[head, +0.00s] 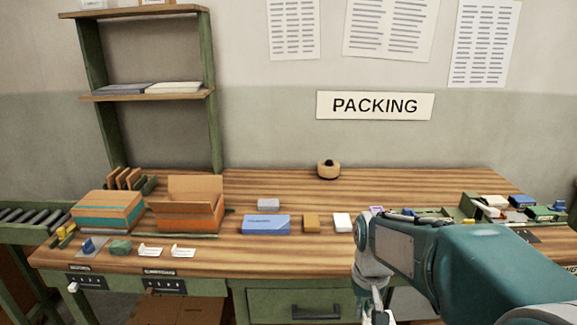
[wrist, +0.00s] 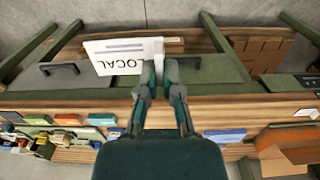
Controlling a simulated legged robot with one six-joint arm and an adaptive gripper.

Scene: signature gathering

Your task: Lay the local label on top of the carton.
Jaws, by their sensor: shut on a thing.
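The local label (wrist: 112,52) is a white card with "LOCAL" printed on it, seen in the wrist view. My gripper (wrist: 158,66) is shut on its right part, in front of the bench's drawer side. A closed orange carton with a teal band (head: 107,217) sits at the bench's left. An open orange carton (head: 185,218) with raised flaps stands beside it. My gripper is well to the right of both.
The wooden bench (head: 330,257) also holds a blue box (head: 266,225), small grey, tan and white boxes, and a tape roll (head: 328,170). Small cards (head: 183,251) lie near the left front edge. Several small items crowd the right end. A shelf (head: 150,95) stands behind the cartons.

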